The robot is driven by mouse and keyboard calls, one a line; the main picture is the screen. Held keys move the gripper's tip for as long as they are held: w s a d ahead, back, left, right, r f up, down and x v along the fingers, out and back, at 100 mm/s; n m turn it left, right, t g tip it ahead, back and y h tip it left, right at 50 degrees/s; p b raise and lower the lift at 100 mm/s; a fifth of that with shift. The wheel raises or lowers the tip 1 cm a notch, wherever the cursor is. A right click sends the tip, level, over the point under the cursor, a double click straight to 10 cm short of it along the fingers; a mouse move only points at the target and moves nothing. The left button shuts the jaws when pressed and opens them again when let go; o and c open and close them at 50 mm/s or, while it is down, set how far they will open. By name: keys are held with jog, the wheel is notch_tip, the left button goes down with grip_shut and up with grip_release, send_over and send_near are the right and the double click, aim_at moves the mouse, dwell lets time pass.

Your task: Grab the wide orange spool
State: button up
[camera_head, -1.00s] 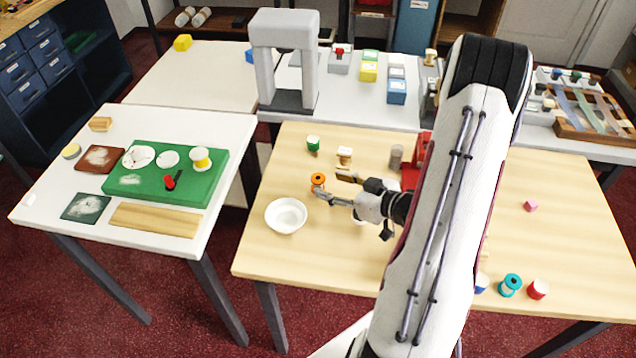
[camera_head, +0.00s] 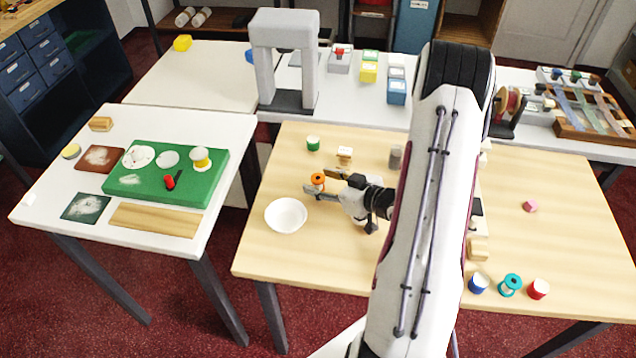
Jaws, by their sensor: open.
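The wide orange spool (camera_head: 318,180) stands on the wooden table, behind and to the right of the white bowl. My gripper (camera_head: 318,182) is open and low over the table, with its fingers pointing left. One finger lies in front of the spool and the other reaches towards its back right side. The spool appears to be at or between the fingertips. Whether either finger touches it I cannot tell.
A white bowl (camera_head: 286,215) stands close in front of the gripper. A green spool (camera_head: 313,143), a pale wooden piece (camera_head: 345,155) and a grey cylinder (camera_head: 395,157) stand behind. Blue (camera_head: 478,284), teal (camera_head: 510,285) and red (camera_head: 538,289) spools stand at the front right.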

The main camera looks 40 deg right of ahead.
aim_at(322, 181)
jog(key=c, duration=1)
jog(key=shift+r, duration=0.2)
jog(key=shift+r, duration=4.8)
